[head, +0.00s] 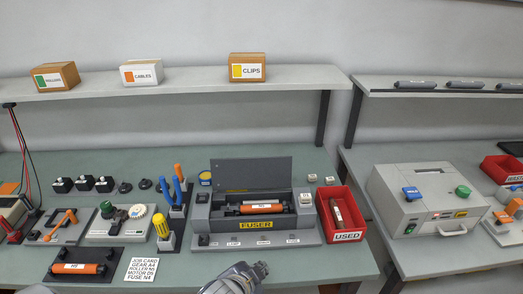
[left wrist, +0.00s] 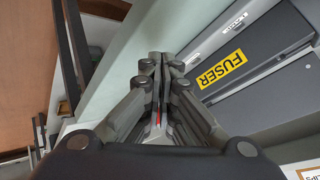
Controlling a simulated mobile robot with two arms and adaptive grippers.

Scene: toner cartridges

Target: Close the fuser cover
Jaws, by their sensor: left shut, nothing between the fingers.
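The fuser unit (head: 216,226) is a grey box with a yellow FUSER label, standing at the middle of the bench. Its dark grey cover (head: 250,168) stands raised at the back. An orange roller (head: 262,209) lies inside. My left gripper (head: 260,269) is at the bottom edge, in front of the unit and apart from it. In the left wrist view my left gripper (left wrist: 158,58) has its fingers together, with nothing between them. The FUSER label (left wrist: 222,69) shows to its right there. My right gripper is in neither view.
A red USED bin (head: 347,234) stands right of the unit. Left of it are upright tools (head: 163,229) in holders and a roller tray (head: 82,272). A shelf (head: 195,84) with boxes runs above the back. A job card (head: 141,269) lies at the front.

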